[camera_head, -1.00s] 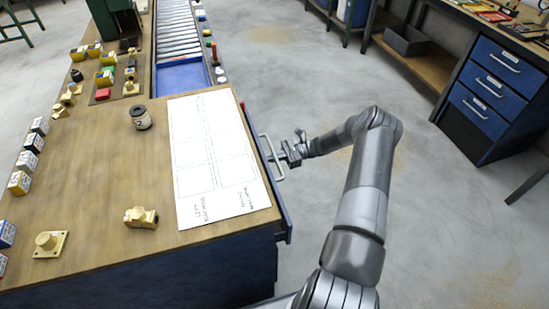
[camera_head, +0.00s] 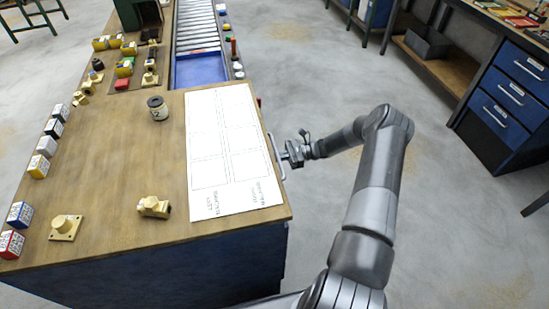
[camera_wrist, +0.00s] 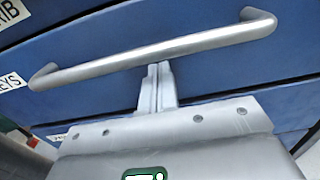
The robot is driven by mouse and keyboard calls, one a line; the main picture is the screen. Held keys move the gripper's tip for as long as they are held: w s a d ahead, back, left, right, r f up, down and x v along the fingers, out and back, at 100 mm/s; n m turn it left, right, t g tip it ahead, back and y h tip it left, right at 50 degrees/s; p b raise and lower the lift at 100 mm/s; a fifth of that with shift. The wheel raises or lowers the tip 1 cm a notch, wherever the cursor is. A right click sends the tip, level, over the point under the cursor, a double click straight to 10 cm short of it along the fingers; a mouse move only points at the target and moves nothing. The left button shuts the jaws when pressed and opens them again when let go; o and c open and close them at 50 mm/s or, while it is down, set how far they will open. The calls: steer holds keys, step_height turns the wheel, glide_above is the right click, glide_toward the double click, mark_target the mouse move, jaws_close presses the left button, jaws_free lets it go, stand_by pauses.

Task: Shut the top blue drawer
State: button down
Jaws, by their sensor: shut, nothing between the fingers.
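The top blue drawer is in the workbench under the wooden top; in the head view only its silver handle (camera_head: 275,157) shows past the bench edge, and its front seems about level with that edge. The wrist view shows blue drawer fronts (camera_wrist: 200,75) close up, with the handle (camera_wrist: 160,52) crossing the picture. My gripper (camera_head: 288,153) is at the handle, pointing towards the bench. In the wrist view its fingers (camera_wrist: 157,72) are together and empty, their tips by the handle bar's lower edge. I cannot tell whether they touch the bar or the front.
A roller conveyor (camera_head: 197,30) lies behind. Another blue drawer unit (camera_head: 508,90) stands at the right. The floor between is clear.

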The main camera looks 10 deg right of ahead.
steer(key=d, duration=1.4)
steer(key=s+a+r+n+g+h, duration=0.1)
steer(key=s+a+r+n+h, duration=0.25)
steer(key=r, duration=0.65)
steer(key=s+a+r+n+h, duration=0.25)
steer(key=a+r+h, duration=0.2)
steer(key=r, duration=0.45)
steer(key=s+a+r+n+g+h, duration=0.15)
steer(key=a+r+n+h, duration=0.3)
steer(key=r, duration=0.55)
steer(key=s+a+r+n+t+h, duration=0.1)
steer(key=s+r+n+t+h, duration=0.1)
steer(key=s, duration=1.1)
steer(key=s+a+r+n+t+h, duration=0.2)
steer(key=s+r+n+t, duration=0.3)
steer(key=s+r, duration=0.4)
steer(key=s+t+h, duration=0.1)
steer(key=s, duration=0.3)
steer(key=shift+a, duration=0.15)
